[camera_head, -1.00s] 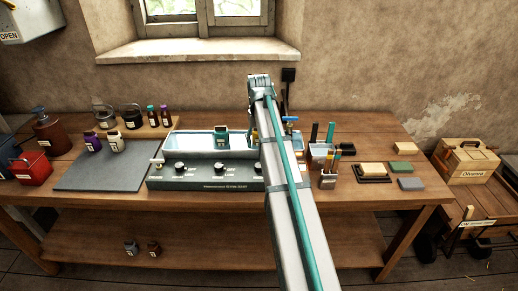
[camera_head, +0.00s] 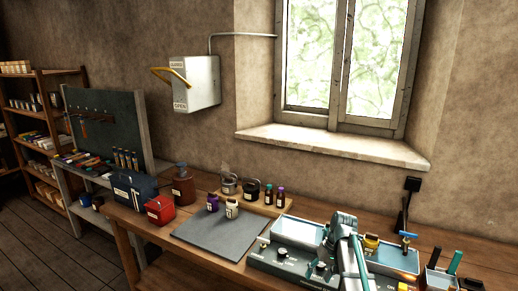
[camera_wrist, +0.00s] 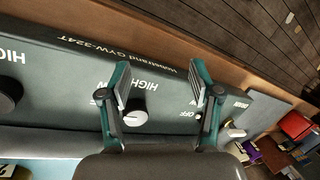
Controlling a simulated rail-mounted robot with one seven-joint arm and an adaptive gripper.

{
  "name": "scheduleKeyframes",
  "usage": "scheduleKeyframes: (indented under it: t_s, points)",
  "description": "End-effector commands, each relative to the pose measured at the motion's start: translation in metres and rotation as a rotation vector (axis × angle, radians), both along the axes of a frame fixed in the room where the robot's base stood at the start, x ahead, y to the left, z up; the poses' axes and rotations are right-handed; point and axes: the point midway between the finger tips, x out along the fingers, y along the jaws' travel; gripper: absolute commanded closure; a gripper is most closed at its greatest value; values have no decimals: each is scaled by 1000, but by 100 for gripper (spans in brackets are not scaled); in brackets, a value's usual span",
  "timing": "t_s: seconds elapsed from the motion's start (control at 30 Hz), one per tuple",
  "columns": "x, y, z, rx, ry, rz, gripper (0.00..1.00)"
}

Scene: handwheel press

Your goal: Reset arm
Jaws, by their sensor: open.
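My gripper (camera_wrist: 160,85) is open and empty in the wrist view, its two teal-edged fingers spread over the control panel of a grey-green bench unit (camera_wrist: 70,55). A white-marked knob (camera_wrist: 134,113) shows between and below the fingers. A small switch marked OFF is by the right finger. In the head view my arm (camera_head: 345,228) rises from the bottom edge in front of the bench unit (camera_head: 290,262). The fingers cannot be made out there. The arm hides part of the unit's panel and its light-blue basin (camera_head: 299,231).
A grey mat (camera_head: 222,234), purple and white jars, a red box (camera_head: 160,209) and dark bottles stand left of the unit. Cups with tools (camera_head: 440,281) stand right. A wall box (camera_head: 196,83) with a yellow lever hangs left of the window. Shelves are far left.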

Motion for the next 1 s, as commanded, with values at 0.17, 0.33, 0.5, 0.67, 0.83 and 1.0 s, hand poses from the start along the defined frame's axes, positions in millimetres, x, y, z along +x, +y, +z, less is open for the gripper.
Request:
scheduleKeyframes:
  t_s: [0.17, 0.33, 0.5, 0.67, 0.83, 1.0]
  points:
    - [-38, 68, -49, 120, 51, 55, 37]
    - [-85, 102, -114, 157, 115, 60, 37]
    - [-141, 107, -189, 112, 194, 39, 37]
    - [-202, 99, -256, 35, 268, 22, 37]
    - [-270, 89, -314, -49, 343, 16, 37]
    - [-342, 78, -362, -134, 412, 23, 37]
